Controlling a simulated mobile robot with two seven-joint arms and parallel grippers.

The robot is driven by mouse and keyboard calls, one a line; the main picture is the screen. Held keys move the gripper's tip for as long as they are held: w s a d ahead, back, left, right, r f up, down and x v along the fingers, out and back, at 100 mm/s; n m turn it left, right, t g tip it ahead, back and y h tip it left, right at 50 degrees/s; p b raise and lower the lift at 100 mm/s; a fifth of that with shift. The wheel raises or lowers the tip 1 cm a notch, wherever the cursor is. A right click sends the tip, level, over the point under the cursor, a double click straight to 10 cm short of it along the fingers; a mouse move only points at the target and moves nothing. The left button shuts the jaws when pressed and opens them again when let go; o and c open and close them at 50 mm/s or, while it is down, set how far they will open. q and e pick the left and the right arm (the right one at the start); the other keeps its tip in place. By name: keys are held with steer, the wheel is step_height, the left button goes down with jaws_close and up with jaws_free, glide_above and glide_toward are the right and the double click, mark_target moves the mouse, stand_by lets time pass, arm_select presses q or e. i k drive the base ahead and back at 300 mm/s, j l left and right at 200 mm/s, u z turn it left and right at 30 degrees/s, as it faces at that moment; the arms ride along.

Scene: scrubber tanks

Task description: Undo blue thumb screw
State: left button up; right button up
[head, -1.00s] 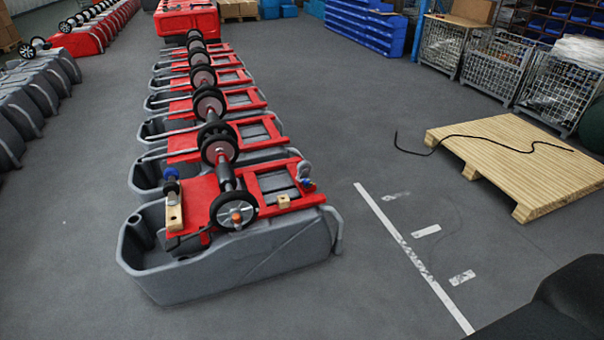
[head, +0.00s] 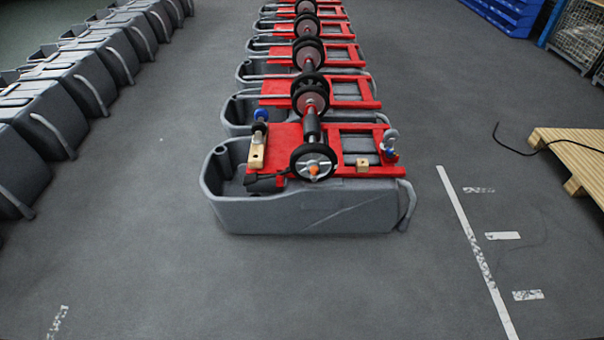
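A blue thumb screw-like knob (head: 261,114) stands on a black and wooden piece at the left of the nearest red frame (head: 285,139). A smaller blue part (head: 390,152) sits at the right end of that frame, below a grey round piece. I cannot tell which of the two is the thumb screw. Neither of my grippers shows in the head view.
More tanks with red frames and black wheels stand in a row behind. A row of grey tanks (head: 85,82) lines the left. A wooden pallet (head: 575,160) with a black cable is at the right. The floor in front is clear, with white tape (head: 474,245) at the right.

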mark_target(390, 152)
steer(key=i+l+z, duration=0.25)
steer(key=i+l, duration=0.5)
steer(key=l, duration=0.15)
steer(key=i+l+z, duration=0.3)
steer(key=i+l, duration=0.45)
steer(key=i, duration=0.1)
